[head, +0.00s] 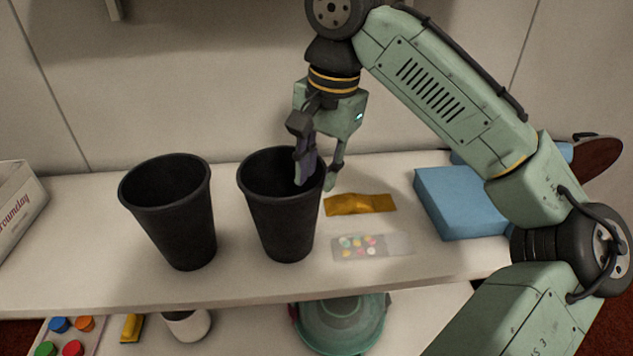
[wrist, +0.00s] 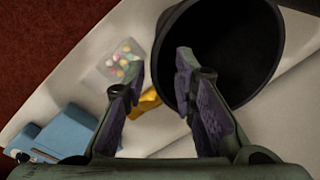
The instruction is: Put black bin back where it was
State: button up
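Two black bins stand upright on the white shelf. One is the left bin (head: 178,225) and the other is the right bin (head: 280,225), a little apart from it. My gripper (head: 317,182) is at the right side of the right bin's rim, pointing down. It is open, with one finger over the inside of the bin and the other outside it. The wrist view shows this bin's dark opening (wrist: 235,50) and its rim between the spread fingers of my gripper (wrist: 160,66). I cannot tell whether either finger touches the bin.
Right of the bins lie a gold packet (head: 360,204), a clear pack of coloured sweets (head: 362,245) and a blue box (head: 458,203). A white box (head: 18,205) is at the far left. A lower shelf holds a green transparent bowl (head: 342,325) and coloured pots (head: 72,347). The wall is close behind.

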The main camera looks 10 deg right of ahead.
notch_tip(320, 180, up, 9)
jog(key=d, duration=0.1)
jog(key=shift+s, duration=0.4)
